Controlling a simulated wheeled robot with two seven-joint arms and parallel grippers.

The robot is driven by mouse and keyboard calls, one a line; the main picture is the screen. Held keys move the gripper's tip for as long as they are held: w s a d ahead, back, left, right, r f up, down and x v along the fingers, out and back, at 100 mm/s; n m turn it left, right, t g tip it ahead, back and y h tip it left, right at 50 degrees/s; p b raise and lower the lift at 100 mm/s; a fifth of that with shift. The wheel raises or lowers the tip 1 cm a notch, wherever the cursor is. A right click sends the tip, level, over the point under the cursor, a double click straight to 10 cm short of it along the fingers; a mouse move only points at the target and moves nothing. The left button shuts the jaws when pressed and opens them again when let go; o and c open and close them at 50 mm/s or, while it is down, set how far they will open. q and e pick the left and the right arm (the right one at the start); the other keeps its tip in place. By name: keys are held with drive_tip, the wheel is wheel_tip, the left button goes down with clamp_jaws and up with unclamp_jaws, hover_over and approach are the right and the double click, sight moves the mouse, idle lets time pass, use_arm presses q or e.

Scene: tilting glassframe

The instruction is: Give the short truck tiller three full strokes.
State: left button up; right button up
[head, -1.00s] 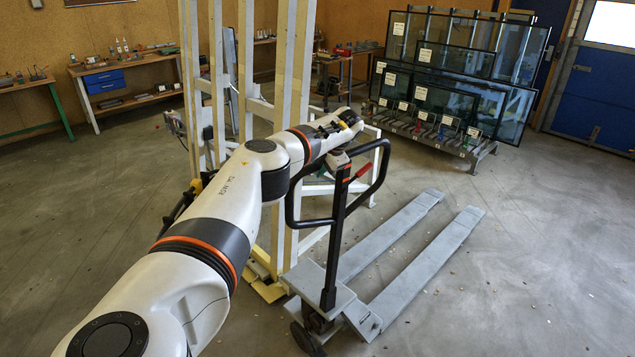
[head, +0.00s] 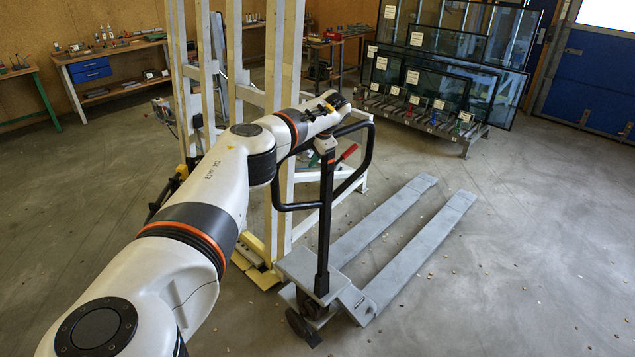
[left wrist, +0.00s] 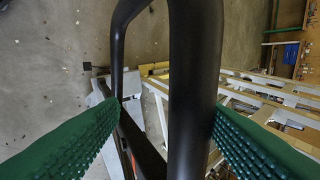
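The short truck tiller is a black loop handle (head: 366,160) on a black shaft (head: 325,225), standing nearly upright at the near end of a grey pallet truck (head: 345,300). A small red lever (head: 348,152) sits inside the loop. My left gripper (head: 335,104) is at the top of the loop, its fingers hard to make out there. In the left wrist view, its green ridged finger pads (left wrist: 165,110) stand apart with a thick black handle bar (left wrist: 194,70) between them. The bar is close to the right pad, with a gap to the left one. My right gripper is out of view.
A tall cream frame (head: 285,130) stands just behind and left of the tiller. A rack with glass panes (head: 450,85) is at the back right. Workbenches (head: 115,50) line the back wall. The floor right of the forks (head: 415,245) is clear apart from small scattered bits.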

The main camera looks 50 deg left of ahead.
use_arm(q)
drive_tip(key=v, duration=1.1)
idle(0.5)
